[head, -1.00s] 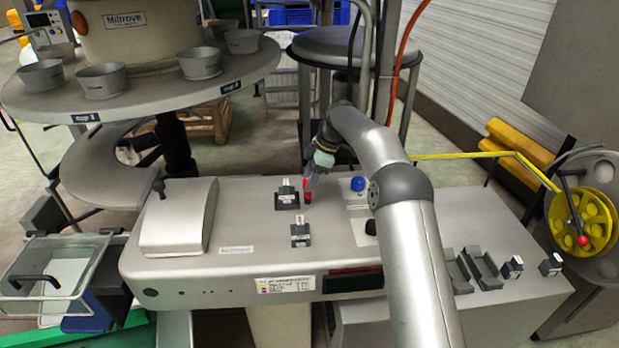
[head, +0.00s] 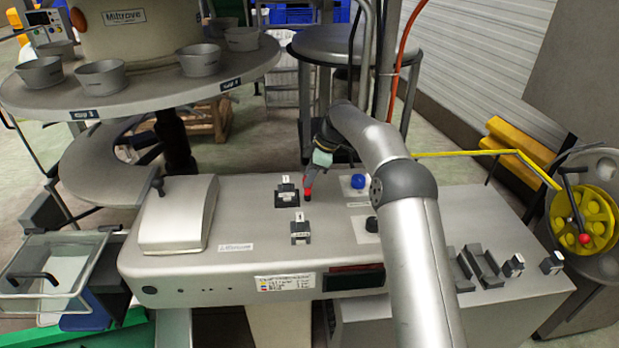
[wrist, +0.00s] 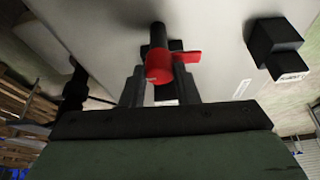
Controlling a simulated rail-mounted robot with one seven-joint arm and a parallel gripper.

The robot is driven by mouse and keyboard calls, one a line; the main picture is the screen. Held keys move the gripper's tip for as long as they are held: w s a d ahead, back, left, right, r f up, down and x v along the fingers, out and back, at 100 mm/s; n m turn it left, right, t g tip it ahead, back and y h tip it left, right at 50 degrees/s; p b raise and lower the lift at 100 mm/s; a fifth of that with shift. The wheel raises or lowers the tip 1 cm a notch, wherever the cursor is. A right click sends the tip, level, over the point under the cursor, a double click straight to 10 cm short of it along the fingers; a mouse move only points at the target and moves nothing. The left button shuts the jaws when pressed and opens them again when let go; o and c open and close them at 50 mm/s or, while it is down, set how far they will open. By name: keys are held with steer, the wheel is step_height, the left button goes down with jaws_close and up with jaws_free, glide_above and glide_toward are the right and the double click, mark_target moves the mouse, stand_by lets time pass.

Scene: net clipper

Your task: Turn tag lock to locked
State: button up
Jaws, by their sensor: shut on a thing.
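The tag lock looks to be the red knob with a side tab (wrist: 160,67) on a dark stem, standing on the grey machine top (head: 245,225). It shows small and red in the head view (head: 308,191). My gripper (wrist: 159,88) is at the knob, with one finger on each side of it, and is shut on it. In the head view my gripper (head: 315,175) reaches down from the back right. The lock's marking is too small to read, so I cannot tell its position.
Two dark labelled blocks stand close by, one left of the knob (head: 286,195) and one nearer the front (head: 300,232). A blue knob (head: 358,181) and a black knob (head: 371,224) lie to the right. A raised cover (head: 178,215) stands at the left.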

steer(key=m+b, duration=0.2)
steer(key=m+t+b, duration=0.1)
steer(key=m, duration=0.1)
steer(key=shift+s+f+t+b, duration=0.2)
steer(key=shift+t+b, duration=0.1)
steer(key=shift+b, duration=0.1)
steer(key=m+b, duration=0.1)
steer(key=m, duration=0.1)
steer(key=m+t+h+b, duration=0.1)
steer(key=m, duration=0.1)
steer(key=shift+a+r+m+t, duration=0.1)
steer(key=shift+r+m+t, duration=0.05)
steer(key=shift+m+t, duration=0.15)
steer(key=m+t+h, duration=0.1)
steer(key=m, duration=0.3)
steer(key=shift+s+a, duration=0.1)
steer(key=shift+s, duration=0.05)
steer(key=shift+m+t+h, duration=0.3)
steer(key=shift+m+h, duration=0.7)
steer(key=shift+m, duration=1.1)
steer(key=o, duration=1)
steer(key=shift+r, duration=0.15)
